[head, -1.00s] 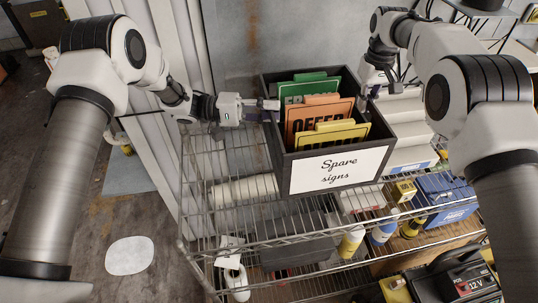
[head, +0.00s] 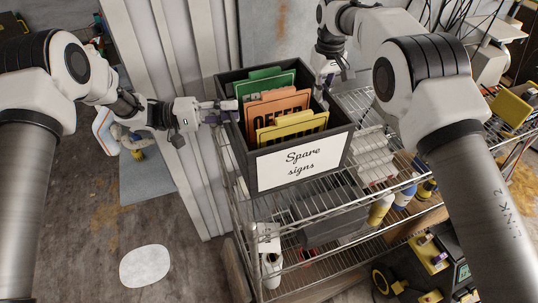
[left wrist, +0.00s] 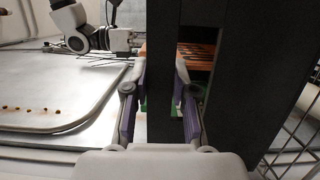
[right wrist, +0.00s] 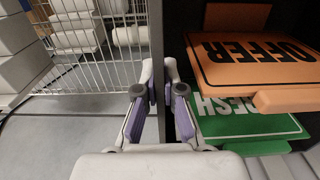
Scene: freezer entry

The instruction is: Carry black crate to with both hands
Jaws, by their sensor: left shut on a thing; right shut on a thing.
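The black crate (head: 237,143) with a white "Spare signs" label (head: 303,164) is at the middle of the head view, at the left end of the wire rack. It holds green (head: 262,84), orange (head: 270,108) and yellow (head: 291,128) signs. My left gripper (head: 228,111) is shut on its left wall; the left wrist view shows the dark wall between the fingers (left wrist: 156,82). My right gripper (head: 323,89) is shut on its right wall, with the rim between the fingers in the right wrist view (right wrist: 158,72). The crate's underside is hidden.
The wire rack (head: 290,222) is below and right of the crate, with white boxes (head: 372,158) and bottles (head: 380,208). A pale ribbed wall (head: 182,120) stands behind on the left. Open floor (head: 80,240) with a white round patch (head: 145,266) lies at the left.

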